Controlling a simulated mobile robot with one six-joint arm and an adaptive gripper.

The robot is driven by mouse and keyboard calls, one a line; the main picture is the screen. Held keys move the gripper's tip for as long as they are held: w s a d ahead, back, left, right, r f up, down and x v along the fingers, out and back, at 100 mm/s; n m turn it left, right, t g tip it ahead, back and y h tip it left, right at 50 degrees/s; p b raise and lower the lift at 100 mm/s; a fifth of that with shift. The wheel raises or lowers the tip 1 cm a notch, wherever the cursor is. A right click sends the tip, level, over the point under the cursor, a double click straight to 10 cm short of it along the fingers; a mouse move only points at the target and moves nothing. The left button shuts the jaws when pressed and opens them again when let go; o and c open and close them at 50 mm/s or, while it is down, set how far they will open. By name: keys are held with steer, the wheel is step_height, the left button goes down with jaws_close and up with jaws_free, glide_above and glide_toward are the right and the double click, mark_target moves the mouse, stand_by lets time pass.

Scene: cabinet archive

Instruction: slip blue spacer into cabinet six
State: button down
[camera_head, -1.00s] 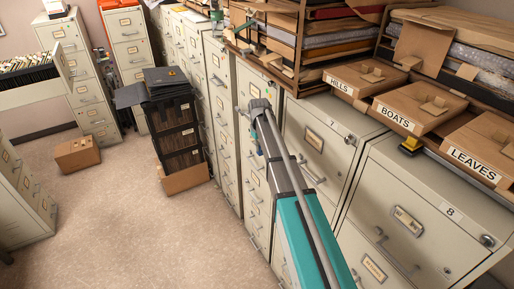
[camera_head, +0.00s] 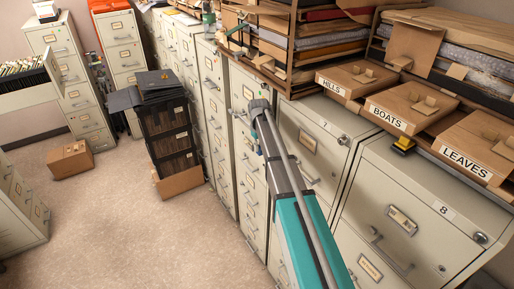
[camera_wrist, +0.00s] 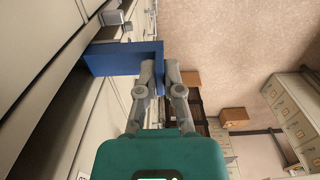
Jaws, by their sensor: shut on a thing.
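The blue spacer (camera_wrist: 118,59) is an L-shaped blue block with a long flat arm. In the wrist view it lies across the upper middle, its left end close to the pale cabinet fronts (camera_wrist: 42,62). I cannot tell whether it touches them. My gripper (camera_wrist: 159,82) is shut on the spacer's right end. In the head view my teal arm hides the gripper and the spacer. The nearest cabinet there bears the number 8 (camera_head: 444,210). The label on the cabinet to its left (camera_head: 324,128) is too small to read, so I cannot point out cabinet six.
Boxes marked HILLS (camera_head: 352,82), BOATS (camera_head: 403,107) and LEAVES (camera_head: 480,145) sit above the cabinets. A dark crate stack (camera_head: 168,130) stands beside the cabinet row. A cardboard box (camera_head: 70,160) lies on the carpet. Open floor (camera_head: 130,230) is at the left. Drawer handles stick out.

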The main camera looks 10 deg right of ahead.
steer(key=shift+w+d, duration=0.2)
steer(key=shift+d, duration=0.35)
steer(key=shift+w+d, duration=0.1)
steer(key=shift+d, duration=0.25)
steer(key=shift+d, duration=0.1)
stand_by(0.3)
steer(key=c, duration=0.7)
jaws_free()
steer(key=shift+r, duration=0.15)
